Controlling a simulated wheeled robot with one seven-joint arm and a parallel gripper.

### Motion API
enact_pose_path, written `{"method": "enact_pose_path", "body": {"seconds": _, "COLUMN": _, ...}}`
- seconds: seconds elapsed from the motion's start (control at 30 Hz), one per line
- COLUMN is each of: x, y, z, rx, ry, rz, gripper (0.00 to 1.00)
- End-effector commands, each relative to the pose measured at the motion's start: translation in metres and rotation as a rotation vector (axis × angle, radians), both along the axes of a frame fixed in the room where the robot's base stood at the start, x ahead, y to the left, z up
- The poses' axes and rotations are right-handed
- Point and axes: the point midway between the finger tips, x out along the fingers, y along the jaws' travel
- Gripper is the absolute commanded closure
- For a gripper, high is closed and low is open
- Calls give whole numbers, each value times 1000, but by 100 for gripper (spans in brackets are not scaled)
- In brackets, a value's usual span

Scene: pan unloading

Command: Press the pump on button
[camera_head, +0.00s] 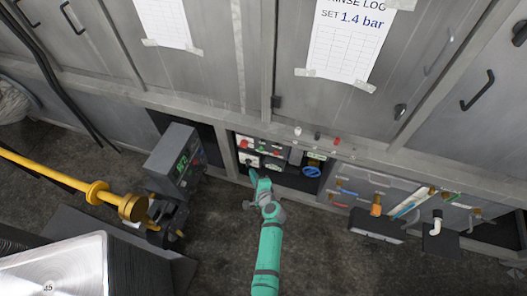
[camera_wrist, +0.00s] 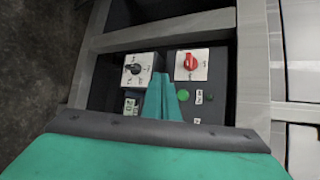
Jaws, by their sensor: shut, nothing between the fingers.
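A control panel sits in a low opening under the grey cabinets in the head view. In the wrist view a round green button (camera_wrist: 183,95) is on the dark panel face, with small white labels to its right that I cannot read. My gripper (camera_wrist: 162,84) is shut and empty, its teal fingertips just left of the green button in that view. I cannot tell the gap between tips and panel. In the head view my gripper (camera_head: 253,172) reaches the front of the panel. Any part of the panel behind the fingers is hidden.
A red knob (camera_wrist: 189,62) and a black knob (camera_wrist: 135,69) on white plates flank the fingertips. A small display (camera_wrist: 130,105) is at left. Grey frame bars border the opening. A blue handwheel (camera_head: 312,171) is right of the panel; a dark box with a green display (camera_head: 177,160) stands left.

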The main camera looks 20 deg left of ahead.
Motion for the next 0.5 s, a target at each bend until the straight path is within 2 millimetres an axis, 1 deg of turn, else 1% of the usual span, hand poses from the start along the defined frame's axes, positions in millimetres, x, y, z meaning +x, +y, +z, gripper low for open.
{"method": "enact_pose_path", "body": {"seconds": 0.13, "x": 2, "y": 0, "z": 0, "rx": -1, "ry": -1, "rz": -1, "gripper": 100}}
{"method": "enact_pose_path", "body": {"seconds": 0.27, "x": 10, "y": -2, "z": 1, "rx": -1, "ry": -2, "rz": -2, "gripper": 100}}
{"method": "enact_pose_path", "body": {"seconds": 0.5, "x": 39, "y": -4, "z": 1, "rx": 0, "ry": -2, "rz": -6, "gripper": 100}}
